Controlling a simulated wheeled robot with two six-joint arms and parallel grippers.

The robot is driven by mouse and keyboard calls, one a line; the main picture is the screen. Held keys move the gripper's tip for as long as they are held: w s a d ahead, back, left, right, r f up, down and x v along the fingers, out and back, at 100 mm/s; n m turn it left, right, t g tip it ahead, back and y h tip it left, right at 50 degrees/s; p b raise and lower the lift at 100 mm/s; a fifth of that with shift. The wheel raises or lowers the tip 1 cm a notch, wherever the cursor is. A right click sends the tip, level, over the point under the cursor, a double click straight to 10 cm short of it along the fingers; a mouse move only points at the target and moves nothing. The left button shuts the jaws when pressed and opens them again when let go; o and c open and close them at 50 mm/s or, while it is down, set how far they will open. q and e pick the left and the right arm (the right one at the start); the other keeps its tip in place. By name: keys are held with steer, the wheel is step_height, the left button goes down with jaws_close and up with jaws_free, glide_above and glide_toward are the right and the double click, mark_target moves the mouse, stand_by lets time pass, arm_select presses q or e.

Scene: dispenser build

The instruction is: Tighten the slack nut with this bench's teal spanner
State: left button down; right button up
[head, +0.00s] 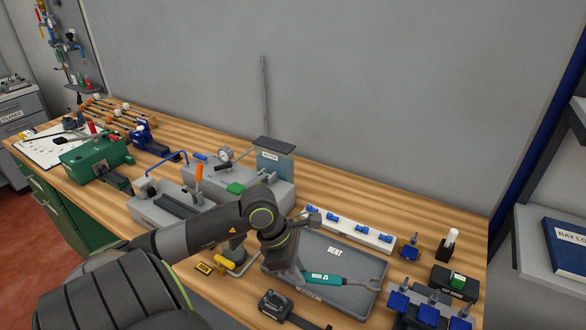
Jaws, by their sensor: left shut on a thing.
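The teal spanner (324,279) has a teal handle and a grey open-ended head that points right. My left gripper (300,275) is shut on the handle's left end. The spanner shows over the dark grey tray (346,258) marked "BENT"; I cannot tell whether it touches the tray. I cannot make out which nut is slack. Blue fittings sit on a white strip (374,239) behind the tray, and a blue fixture (427,313) stands at the front right. My right gripper is not in view.
A grey machine with a gauge (226,153) and a green button stands behind my left arm. A green vise-like machine (92,158) is at the far left. A black block (455,283) and a black clamp-like item (285,308) flank the tray. Bare wood lies along the back edge.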

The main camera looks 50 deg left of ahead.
mark_target(331, 276)
arm_select(q)
steer(key=shift+w+d, duration=0.45)
steer(key=shift+w, duration=0.05)
steer(key=shift+w+d, duration=0.45)
steer(key=shift+d, duration=0.2)
steer(key=shift+b, duration=0.65)
steer(key=shift+w+d+b, duration=1.2)
steer(key=shift+d+b, duration=0.25)
steer(key=shift+b, duration=0.3)
steer(key=shift+a, duration=0.1)
steer(key=w+a+m+b, duration=0.1)
steer(key=w+m+b, duration=0.1)
steer(key=b, duration=0.1)
steer(key=shift+w+a+g+h, duration=0.3)
steer(key=shift+w+a+g, duration=0.05)
steer(key=shift+w+g, duration=0.05)
stand_by(0.4)
